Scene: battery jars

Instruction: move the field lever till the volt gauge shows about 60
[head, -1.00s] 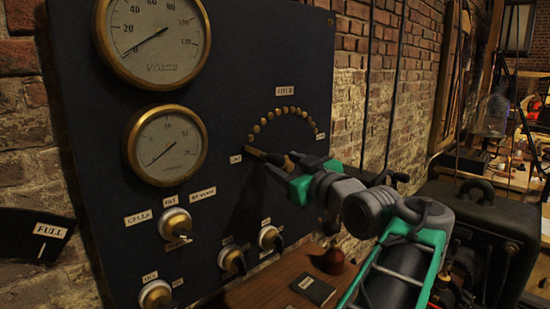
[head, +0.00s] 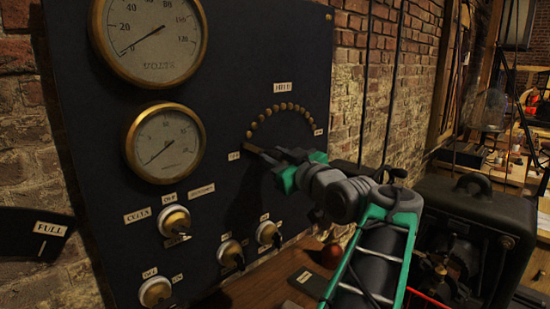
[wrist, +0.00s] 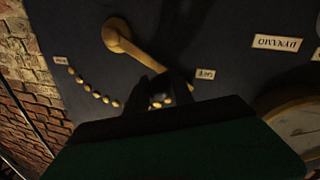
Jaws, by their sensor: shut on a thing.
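The volt gauge (head: 150,38) is the upper, larger dial on the dark panel, and its needle rests at about 0. The brass field lever (head: 257,151) points to the low end of its arc of studs (head: 285,108) in the head view. In the wrist view the lever (wrist: 137,52) runs from its round pivot down to between my dark fingers. My gripper (head: 275,158) is shut on the lever's outer end, also seen in the wrist view (wrist: 160,92). The fingers hide the lever's tip and some studs in the wrist view.
A second, smaller gauge (head: 165,143) sits below the volt gauge. Several brass switches, one being the cells switch (head: 174,220), line the lower panel. A dark machine (head: 465,235) stands at the right.

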